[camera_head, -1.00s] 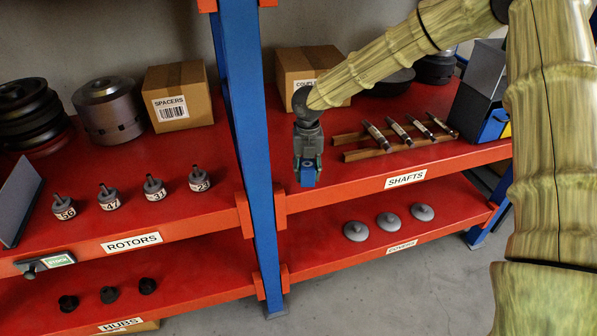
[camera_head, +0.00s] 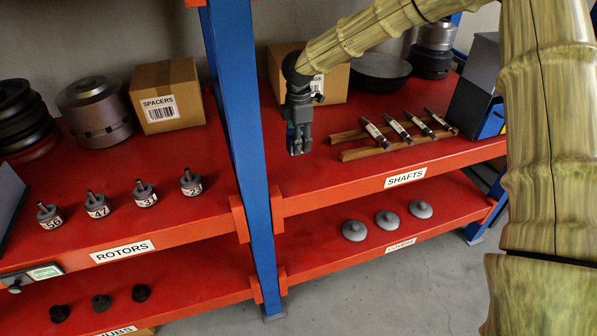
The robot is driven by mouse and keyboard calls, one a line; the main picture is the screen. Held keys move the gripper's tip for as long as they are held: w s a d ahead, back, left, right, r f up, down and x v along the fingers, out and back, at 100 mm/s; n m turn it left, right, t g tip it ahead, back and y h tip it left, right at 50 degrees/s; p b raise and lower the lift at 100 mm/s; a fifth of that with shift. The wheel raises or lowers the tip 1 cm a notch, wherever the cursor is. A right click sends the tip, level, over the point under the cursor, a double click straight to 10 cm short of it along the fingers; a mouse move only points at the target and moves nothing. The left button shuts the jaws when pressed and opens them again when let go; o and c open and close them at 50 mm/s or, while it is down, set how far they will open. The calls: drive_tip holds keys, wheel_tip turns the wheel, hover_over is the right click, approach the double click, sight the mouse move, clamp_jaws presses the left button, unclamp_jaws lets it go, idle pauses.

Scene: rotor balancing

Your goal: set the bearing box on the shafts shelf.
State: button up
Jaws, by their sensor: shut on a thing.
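My gripper (camera_head: 298,148) points down over the left part of the red shafts shelf (camera_head: 315,190), just right of the blue upright. It is shut on a small blue box, the bearing box (camera_head: 296,150), which is mostly hidden between the fingers. I cannot tell whether the box touches the shelf surface. The SHAFTS label (camera_head: 405,177) is on the shelf's front edge. The bare red surface around and in front of the gripper is clear.
Several shafts (camera_head: 398,130) lie on wooden rails right of my gripper. A cardboard box (camera_head: 335,85) stands behind it. The blue upright (camera_head: 238,110) is close on the left. Several numbered rotors (camera_head: 145,194) stand on the rotors shelf. Grey covers (camera_head: 387,220) lie on the shelf below.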

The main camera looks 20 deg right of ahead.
drive_tip(key=p, duration=0.2)
hover_over(298, 174)
wheel_tip(298, 174, down, 6)
drive_tip(key=shift+r, duration=0.2)
drive_tip(key=shift+d+f, duration=0.1)
drive_tip(key=shift+f, duration=1.9)
drive_tip(key=shift+f, duration=0.15)
drive_tip(key=o, duration=1.1)
wheel_tip(298, 174, up, 12)
drive_tip(key=shift+r+b, duration=0.15)
drive_tip(key=shift+b, duration=0.9)
